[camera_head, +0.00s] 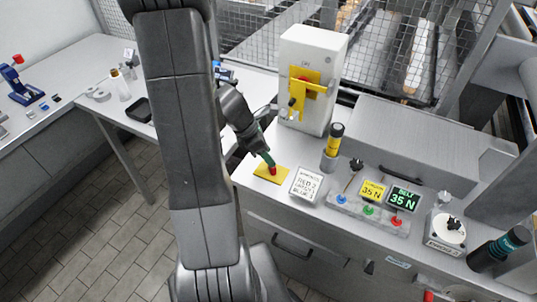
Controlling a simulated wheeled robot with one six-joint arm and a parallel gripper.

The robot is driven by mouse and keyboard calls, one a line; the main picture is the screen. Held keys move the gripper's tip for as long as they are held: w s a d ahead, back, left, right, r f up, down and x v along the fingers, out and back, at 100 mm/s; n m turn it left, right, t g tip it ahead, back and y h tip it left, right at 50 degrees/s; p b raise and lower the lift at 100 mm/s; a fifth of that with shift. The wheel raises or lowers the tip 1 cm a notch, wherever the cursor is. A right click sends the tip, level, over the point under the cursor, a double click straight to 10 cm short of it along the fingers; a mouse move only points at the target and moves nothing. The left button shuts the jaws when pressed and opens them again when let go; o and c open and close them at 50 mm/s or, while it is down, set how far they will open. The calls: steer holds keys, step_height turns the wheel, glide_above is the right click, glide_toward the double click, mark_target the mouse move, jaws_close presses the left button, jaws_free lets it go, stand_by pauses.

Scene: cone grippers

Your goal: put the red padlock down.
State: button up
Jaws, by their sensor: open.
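The gripper is open. The fingertips are small and close to the red object, so I cannot tell whether they touch it. Part of the padlock may be hidden by the gripper.
A sign (306,184) lies right of the pad. A white box with a yellow bracket (308,85) stands behind. A yellow-black cylinder (333,142) and a panel with knobs and displays (368,208) are further right. My arm hides the picture's centre-left.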

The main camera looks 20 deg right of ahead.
steer(key=v, duration=1)
steer(key=shift+a+r+p, duration=0.15)
steer(key=shift+r+p, duration=0.15)
steer(key=shift+f, duration=0.1)
stand_by(0.7)
